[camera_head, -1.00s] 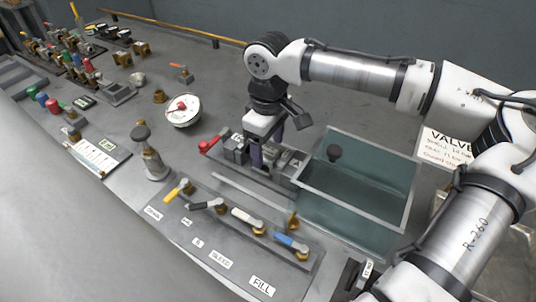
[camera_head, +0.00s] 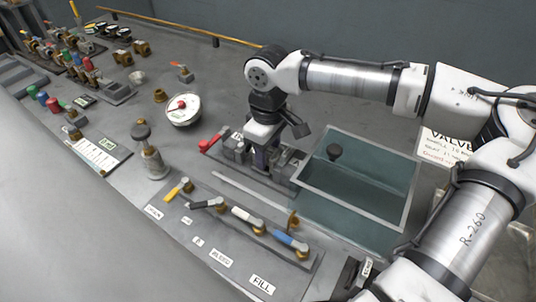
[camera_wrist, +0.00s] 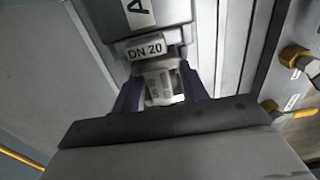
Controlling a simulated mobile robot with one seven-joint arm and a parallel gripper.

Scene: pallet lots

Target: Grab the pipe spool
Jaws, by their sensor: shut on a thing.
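My gripper (camera_head: 262,158) points down over a grey fixture (camera_head: 283,173) near the middle of the bench in the head view. In the wrist view my gripper (camera_wrist: 161,88) has its two dark fingers closed on either side of a short pale grey piece (camera_wrist: 158,82) with faint marks on it, which I take to be the pipe spool. A "DN 20" label (camera_wrist: 146,49) is just beyond it, on the grey fixture. The piece still sits at the fixture. Its lower part is hidden by my gripper's body, and in the head view my fingers hide it.
A red-handled part (camera_head: 214,141) is left of the fixture. A glass-walled tank (camera_head: 385,213) stands close on the right. A panel of colored lever valves (camera_head: 245,225) lies in front.

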